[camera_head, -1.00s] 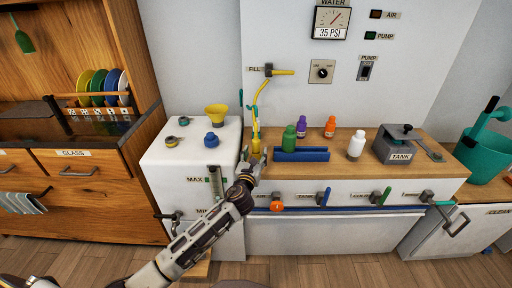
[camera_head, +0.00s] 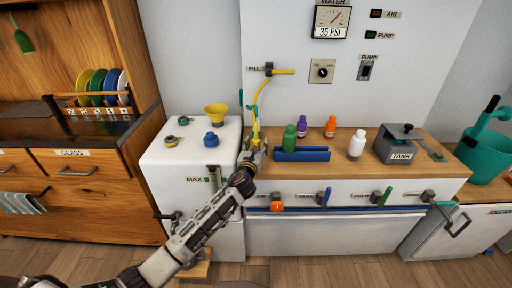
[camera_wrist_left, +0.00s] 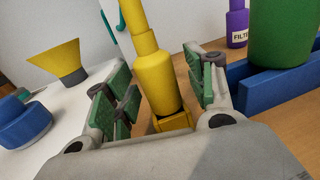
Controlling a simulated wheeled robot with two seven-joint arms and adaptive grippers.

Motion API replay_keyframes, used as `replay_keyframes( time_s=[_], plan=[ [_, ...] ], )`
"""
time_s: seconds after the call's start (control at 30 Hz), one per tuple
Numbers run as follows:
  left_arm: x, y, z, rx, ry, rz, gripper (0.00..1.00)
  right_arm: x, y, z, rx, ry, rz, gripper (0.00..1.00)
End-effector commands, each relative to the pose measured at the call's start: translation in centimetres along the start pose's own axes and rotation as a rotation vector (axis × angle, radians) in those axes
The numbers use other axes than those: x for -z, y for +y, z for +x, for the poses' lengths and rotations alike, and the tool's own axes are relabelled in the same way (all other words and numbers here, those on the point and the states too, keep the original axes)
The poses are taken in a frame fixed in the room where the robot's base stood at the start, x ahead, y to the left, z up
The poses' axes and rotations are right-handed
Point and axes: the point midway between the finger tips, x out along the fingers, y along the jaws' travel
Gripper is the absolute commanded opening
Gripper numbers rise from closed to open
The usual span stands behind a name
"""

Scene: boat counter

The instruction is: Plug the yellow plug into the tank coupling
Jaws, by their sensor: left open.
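The yellow plug (camera_head: 256,136) stands upright at the left end of the wooden counter, on the end of a yellow hose from the fill tap. In the left wrist view the plug (camera_wrist_left: 157,78) sits in a small yellow holder (camera_wrist_left: 173,122). My left gripper (camera_head: 255,149) is open, with its green-padded fingers (camera_wrist_left: 155,90) on either side of the plug and gaps visible. The white tank (camera_head: 160,158) left of the counter carries two small round fittings (camera_head: 171,141) (camera_head: 183,121); I cannot tell which is the tank coupling. My right gripper is not in view.
A yellow funnel (camera_head: 216,113) and blue cap (camera_head: 212,139) stand on the tank. A blue rack (camera_head: 302,155) with a green bottle (camera_head: 289,137) lies close right of the gripper.

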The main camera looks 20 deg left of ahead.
Motion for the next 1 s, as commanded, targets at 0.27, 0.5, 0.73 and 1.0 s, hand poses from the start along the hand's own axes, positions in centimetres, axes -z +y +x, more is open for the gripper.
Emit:
replay_keyframes(
  time_s=[0.27,0.5,0.73,1.0],
  plan=[
    [0.0,0.0,0.0,0.0,0.0,0.0,0.55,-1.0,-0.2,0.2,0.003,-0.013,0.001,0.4],
    [0.0,0.0,0.0,0.0,0.0,0.0,0.42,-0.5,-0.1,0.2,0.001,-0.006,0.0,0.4],
    [0.0,0.0,0.0,0.0,0.0,0.0,0.12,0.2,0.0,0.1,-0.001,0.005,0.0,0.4],
    [-0.1,0.0,0.0,0.0,-0.001,0.0,0.03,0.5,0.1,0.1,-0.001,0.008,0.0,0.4]
  ],
)
